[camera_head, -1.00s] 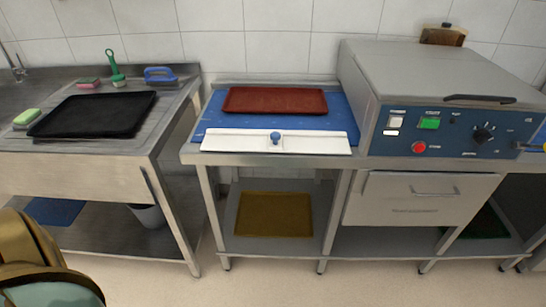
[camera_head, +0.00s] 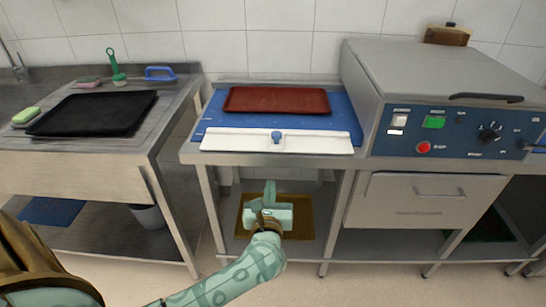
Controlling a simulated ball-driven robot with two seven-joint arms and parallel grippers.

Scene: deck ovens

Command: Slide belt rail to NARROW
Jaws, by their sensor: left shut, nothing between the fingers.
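The belt rail (camera_head: 240,140) is a white bar along the front of the blue belt (camera_head: 210,120), with a blue knob (camera_head: 276,137) near its middle. A red-brown tray (camera_head: 278,100) lies on the belt behind the rail. My left gripper (camera_head: 270,190) is in front of the table and lower than the rail in the picture, apart from the knob. Its fingers point up and are shut with nothing between them. My right gripper is not in view. No NARROW marking can be read.
A deck oven (camera_head: 440,85) with a control panel stands to the right of the belt. At the left, a steel sink counter holds a black tray (camera_head: 92,113), brushes and sponges. A yellow-brown tray (camera_head: 300,226) lies on the lower shelf behind my gripper.

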